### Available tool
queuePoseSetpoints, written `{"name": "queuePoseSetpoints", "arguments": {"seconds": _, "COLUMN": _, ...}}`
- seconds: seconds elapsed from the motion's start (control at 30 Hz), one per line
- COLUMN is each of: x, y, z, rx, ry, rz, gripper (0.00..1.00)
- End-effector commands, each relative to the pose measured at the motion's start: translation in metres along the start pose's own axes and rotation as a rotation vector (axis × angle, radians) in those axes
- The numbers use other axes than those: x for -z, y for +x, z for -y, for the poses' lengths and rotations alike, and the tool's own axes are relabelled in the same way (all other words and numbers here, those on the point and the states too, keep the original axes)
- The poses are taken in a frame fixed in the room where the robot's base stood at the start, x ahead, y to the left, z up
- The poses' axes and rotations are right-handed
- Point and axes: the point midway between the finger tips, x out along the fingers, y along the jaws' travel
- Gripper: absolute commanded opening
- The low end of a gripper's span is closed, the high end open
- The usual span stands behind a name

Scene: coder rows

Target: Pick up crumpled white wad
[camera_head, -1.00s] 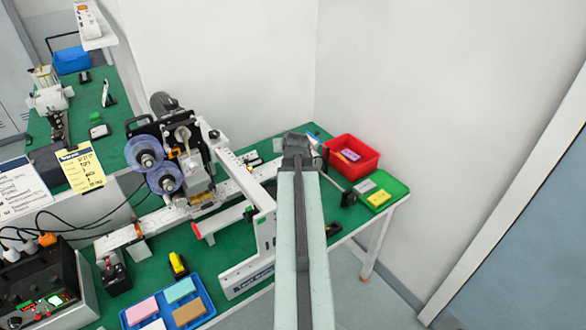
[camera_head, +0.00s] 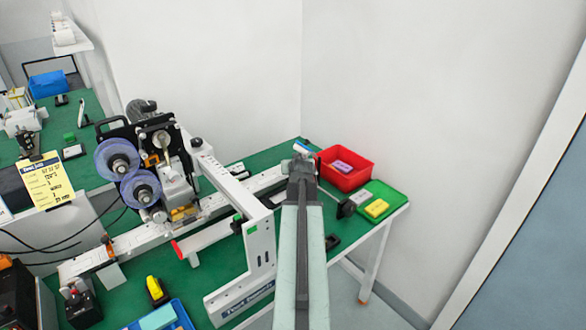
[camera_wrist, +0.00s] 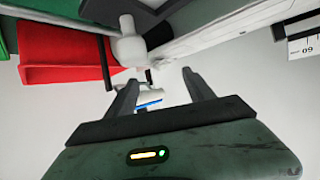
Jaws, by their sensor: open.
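I cannot make out a crumpled white wad for certain in either view. A small white thing with a blue stripe (camera_head: 302,148) shows just beyond my gripper (camera_head: 301,163), at the back of the green bench. In the wrist view, a white thing with a blue stripe (camera_wrist: 150,101) shows between the fingers of my gripper (camera_wrist: 160,84). The fingers are apart and do not appear to hold anything. My gripper and arm hide part of the bench behind them.
A red bin (camera_head: 325,167) with a purple and white item stands right of my gripper. A green tray (camera_head: 396,192) holds a yellow block (camera_head: 377,208). A white machine frame (camera_head: 262,245) and a reel machine (camera_head: 150,165) stand left. Walls close off the back and right.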

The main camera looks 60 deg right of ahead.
Motion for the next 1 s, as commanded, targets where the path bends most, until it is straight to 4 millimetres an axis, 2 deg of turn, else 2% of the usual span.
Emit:
{"name": "queuePoseSetpoints", "arguments": {"seconds": 0.03, "x": -0.006, "y": 0.015, "z": 0.001, "rx": 0.001, "ry": -0.001, "rz": 0.000, "gripper": 0.62}}
{"name": "queuePoseSetpoints", "arguments": {"seconds": 0.17, "x": -0.005, "y": 0.037, "z": 0.002, "rx": 0.001, "ry": -0.001, "rz": 0.000, "gripper": 0.62}}
{"name": "queuePoseSetpoints", "arguments": {"seconds": 0.4, "x": -0.003, "y": 0.037, "z": 0.003, "rx": 0.001, "ry": -0.001, "rz": 0.000, "gripper": 0.62}}
{"name": "queuePoseSetpoints", "arguments": {"seconds": 0.6, "x": -0.003, "y": 0.037, "z": 0.003, "rx": 0.002, "ry": -0.001, "rz": 0.000, "gripper": 0.06}}
{"name": "queuePoseSetpoints", "arguments": {"seconds": 0.63, "x": -0.003, "y": 0.037, "z": 0.003, "rx": 0.002, "ry": -0.001, "rz": 0.000, "gripper": 0.00}}
{"name": "queuePoseSetpoints", "arguments": {"seconds": 1.0, "x": 0.000, "y": 0.035, "z": 0.004, "rx": 0.003, "ry": -0.002, "rz": 0.000, "gripper": 0.00}}
